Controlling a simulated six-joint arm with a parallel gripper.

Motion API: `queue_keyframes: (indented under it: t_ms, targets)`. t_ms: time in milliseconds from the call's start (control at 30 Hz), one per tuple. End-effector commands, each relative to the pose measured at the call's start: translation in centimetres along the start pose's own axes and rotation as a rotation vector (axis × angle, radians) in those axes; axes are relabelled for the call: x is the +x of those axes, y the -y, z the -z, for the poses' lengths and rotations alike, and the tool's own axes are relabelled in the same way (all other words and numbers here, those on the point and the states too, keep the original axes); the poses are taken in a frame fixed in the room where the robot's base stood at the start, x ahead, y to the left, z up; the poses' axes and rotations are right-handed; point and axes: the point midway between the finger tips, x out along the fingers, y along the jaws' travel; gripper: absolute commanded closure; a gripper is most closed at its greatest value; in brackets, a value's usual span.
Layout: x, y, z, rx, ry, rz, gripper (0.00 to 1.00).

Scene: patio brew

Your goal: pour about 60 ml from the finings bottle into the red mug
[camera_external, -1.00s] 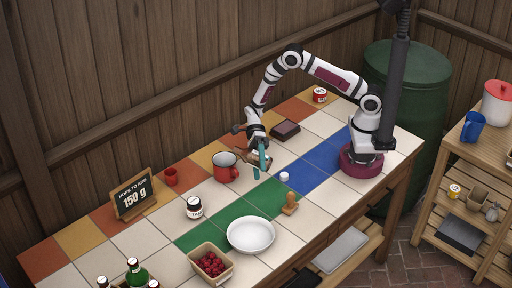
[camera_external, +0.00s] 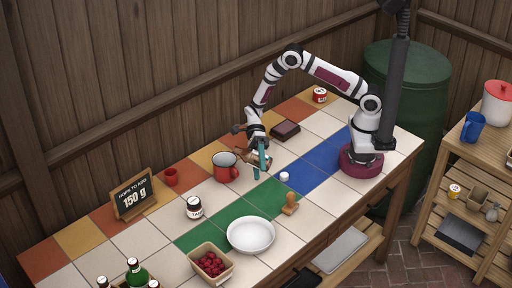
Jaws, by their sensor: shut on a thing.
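The red mug (camera_external: 222,174), with a pale inside and a handle on its right, stands upright on the tiled table. My gripper (camera_external: 263,160), with teal fingers, is shut on a small brownish bottle with a pale label, the finings bottle (camera_external: 250,155). The bottle is held tilted above the table, just right of the mug, its left end towards the mug's rim. The fingers partly hide it. I cannot make out its mouth, any liquid flowing, or the level in the mug. A small white cap (camera_external: 284,176) lies on the tiles to the right.
A small red cup (camera_external: 171,176) and a sign (camera_external: 135,194) reading 150 g stand to the left. A labelled jar (camera_external: 194,207), white bowl (camera_external: 251,235), wooden stamp-like piece (camera_external: 290,204) and berry basket (camera_external: 210,263) are nearer the front. A dark box (camera_external: 286,130) lies behind.

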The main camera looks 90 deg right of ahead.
Motion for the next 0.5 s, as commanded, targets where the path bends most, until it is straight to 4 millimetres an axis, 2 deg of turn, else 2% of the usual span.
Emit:
queue_keyframes:
  t_ms: [167, 267, 367, 500]
  targets:
    - [0.0, 0.0, 0.0, -0.006, 0.002, 0.002, 1.00]
    - [-0.1, 0.1, -0.2, -0.067, 0.020, 0.029, 1.00]
    - [-0.1, 0.9, -0.8, -0.212, 0.061, 0.090, 1.00]
    - [-1.4, -1.0, -2.8, -0.409, 0.118, 0.172, 1.00]
